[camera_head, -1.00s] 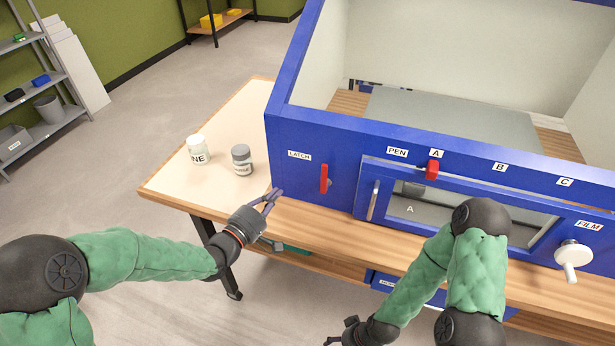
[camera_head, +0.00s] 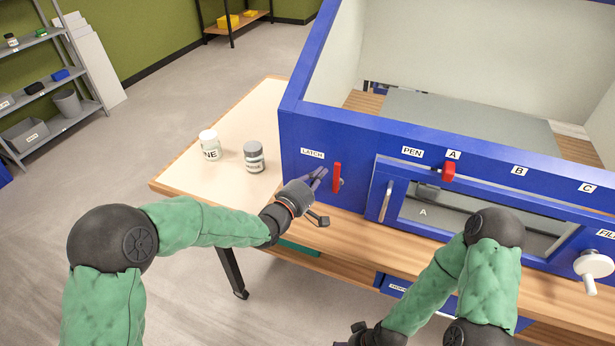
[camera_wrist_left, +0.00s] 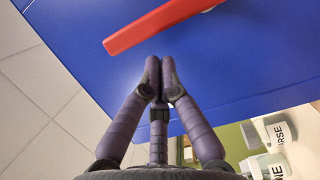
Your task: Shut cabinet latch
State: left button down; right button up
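The red latch handle (camera_head: 337,177) stands upright on the blue cabinet front, under the LATCH label (camera_head: 312,154). My left gripper (camera_head: 320,178) is just left of the handle, with its fingers pointing at the panel. In the left wrist view the red handle (camera_wrist_left: 160,24) crosses above the fingertips of my gripper (camera_wrist_left: 160,62), apart from them in the picture. Whether the fingertips touch the panel I cannot tell. My right gripper (camera_head: 358,332) is low at the bottom edge, partly cut off.
A white jar (camera_head: 209,146) and a grey jar (camera_head: 254,157) stand on the table left of the cabinet (camera_head: 300,125). A red slider (camera_head: 448,172) sits at A, a silver door handle (camera_head: 386,202) right of the latch, and a white crank (camera_head: 592,265) at far right.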

pick_arm(q)
jog(key=shift+d, duration=0.35)
jog(key=shift+s, duration=0.1)
jog(key=shift+d+r+m, duration=0.1)
jog(key=shift+d+m, duration=0.1)
jog(key=shift+m, duration=0.2)
